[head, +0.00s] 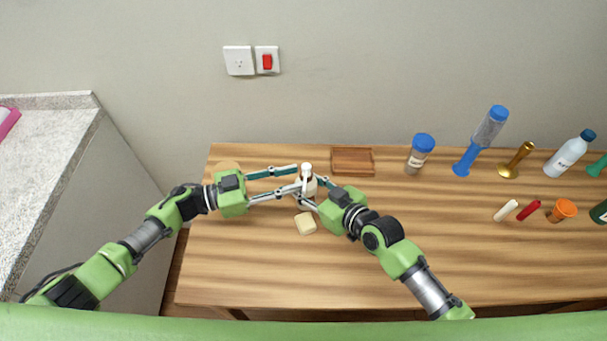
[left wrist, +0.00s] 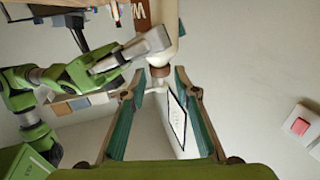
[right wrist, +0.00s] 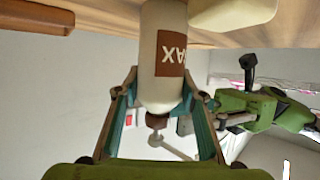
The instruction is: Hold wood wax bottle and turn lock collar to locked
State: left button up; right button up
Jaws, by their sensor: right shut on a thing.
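The wood wax bottle (head: 306,186) stands upright near the left part of the table. It is pale, with a brown label reading WAX in the right wrist view (right wrist: 170,53). Its brown collar (right wrist: 157,121) sits below a pale pump head with a side spout (right wrist: 172,148). My right gripper (head: 309,188) is shut on the bottle's body. My left gripper (head: 298,178) is open at the bottle's top. In the left wrist view, the collar (left wrist: 160,71) shows just past the spread teal fingertips. I cannot tell whether the collar is locked.
A cream block (head: 305,223) lies just in front of the bottle. A shallow wooden tray (head: 353,161) is behind to the right. A blue-capped jar (head: 420,155) and several other items stand farther right. The middle front of the table (head: 400,210) is largely clear.

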pick_arm(q)
jog(key=v, duration=0.7)
jog(key=shift+a, duration=0.2)
jog(key=shift+s, duration=0.1)
pick_arm(e)
jog(key=o, duration=1.3)
